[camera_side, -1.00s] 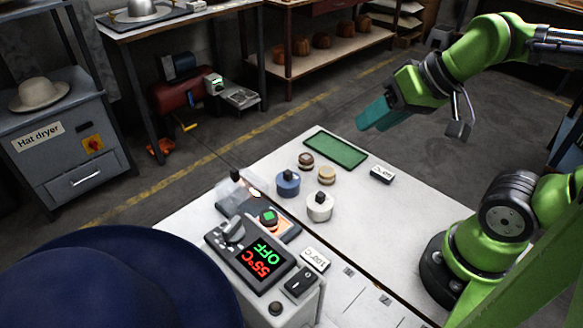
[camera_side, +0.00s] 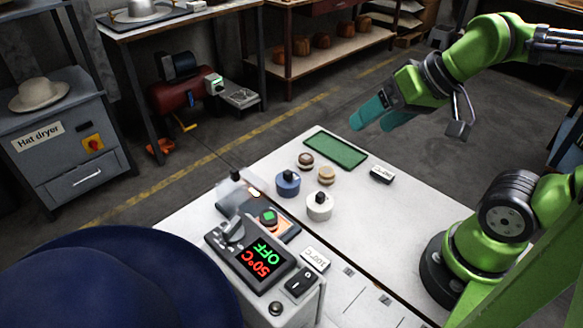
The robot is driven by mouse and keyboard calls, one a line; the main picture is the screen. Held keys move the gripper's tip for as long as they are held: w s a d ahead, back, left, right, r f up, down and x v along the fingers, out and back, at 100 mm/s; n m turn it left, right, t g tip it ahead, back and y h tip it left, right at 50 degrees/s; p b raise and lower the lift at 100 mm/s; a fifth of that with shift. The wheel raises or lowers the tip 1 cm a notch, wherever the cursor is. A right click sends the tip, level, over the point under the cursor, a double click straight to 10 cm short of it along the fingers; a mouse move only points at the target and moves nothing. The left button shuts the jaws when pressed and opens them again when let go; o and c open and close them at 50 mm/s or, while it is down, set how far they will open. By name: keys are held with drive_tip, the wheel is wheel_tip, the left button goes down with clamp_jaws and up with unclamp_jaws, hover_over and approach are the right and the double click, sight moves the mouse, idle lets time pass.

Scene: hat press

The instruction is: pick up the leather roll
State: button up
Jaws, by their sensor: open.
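Two small round rolls lie on the white table: a dark brown one with a pale band (camera_side: 306,160) and a tan one (camera_side: 327,175) just right of and nearer than it. I cannot tell for sure which of them is the leather roll. My gripper (camera_side: 368,124) has teal fingers. It is open and empty, raised above the far end of the table, up and to the right of both rolls and apart from them.
A green mat (camera_side: 336,149) lies behind the rolls. A blue pot (camera_side: 288,184) and a white pot (camera_side: 320,206), both with black knobs, stand nearby. A white label block (camera_side: 382,174) is to the right. The heater's control box (camera_side: 251,256) stands in front; the table's right side is clear.

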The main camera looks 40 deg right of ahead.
drive_tip(key=n+g+h, duration=0.2)
drive_tip(key=n+g, duration=0.2)
drive_tip(key=g, duration=0.3)
hover_over(268, 215)
wheel_tip(268, 215, down, 16)
drive_tip(key=shift+w+f, duration=0.1)
drive_tip(key=shift+f, duration=2.7)
drive_tip(key=shift+c, duration=0.5)
drive_tip(key=c, duration=1.1)
